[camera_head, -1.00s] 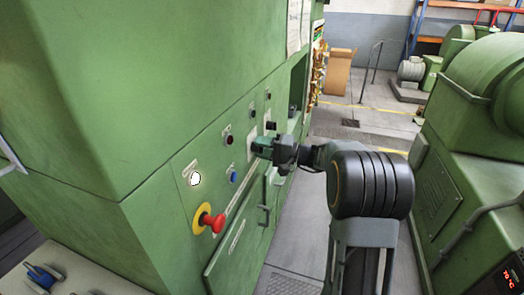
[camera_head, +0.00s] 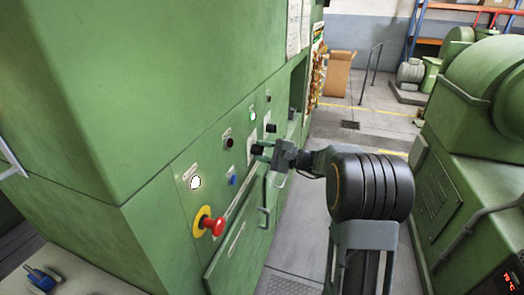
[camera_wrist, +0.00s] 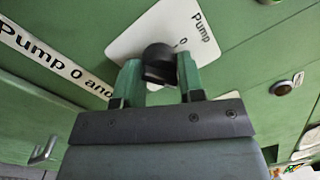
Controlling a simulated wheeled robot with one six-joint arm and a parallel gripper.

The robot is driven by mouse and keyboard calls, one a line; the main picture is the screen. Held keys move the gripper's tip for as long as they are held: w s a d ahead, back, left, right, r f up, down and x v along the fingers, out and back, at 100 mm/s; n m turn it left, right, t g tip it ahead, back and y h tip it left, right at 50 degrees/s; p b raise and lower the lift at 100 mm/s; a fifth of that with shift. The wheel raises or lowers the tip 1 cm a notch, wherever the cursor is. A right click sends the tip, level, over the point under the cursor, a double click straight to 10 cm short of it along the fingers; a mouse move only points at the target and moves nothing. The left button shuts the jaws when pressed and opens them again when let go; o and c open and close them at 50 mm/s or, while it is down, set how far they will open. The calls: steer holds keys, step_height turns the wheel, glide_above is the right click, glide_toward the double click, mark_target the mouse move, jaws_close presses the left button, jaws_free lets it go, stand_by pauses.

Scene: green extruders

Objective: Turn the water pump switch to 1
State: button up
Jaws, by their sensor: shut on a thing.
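The pump switch is a black rotary knob (camera_wrist: 160,58) on a white plate (camera_wrist: 205,32) marked "Pump", with a "0"-like mark beside the knob. My gripper (camera_wrist: 160,76) has its two green fingers on either side of the knob, shut on it. The "1" mark does not show; the knob and fingers may cover it. In the head view my gripper (camera_head: 258,151) reaches the green cabinet's panel from the right. The knob between the fingers is too small to make out there.
A red emergency button (camera_head: 213,223) on a yellow base, a blue button (camera_head: 232,180) and a white button (camera_head: 195,183) sit on the panel nearby. A small lamp (camera_head: 252,114) looks lit above my gripper. A door handle (camera_head: 264,215) sticks out below. Aisle floor lies to the right.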

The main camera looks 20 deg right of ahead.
steer(key=shift+f, duration=0.2)
steer(key=o, duration=0.9)
steer(key=shift+r, duration=0.1)
steer(key=b+v, duration=0.2)
steer(key=v, duration=1.1)
steer(key=shift+s+d+b, duration=0.25)
steer(key=shift+s+b, duration=0.05)
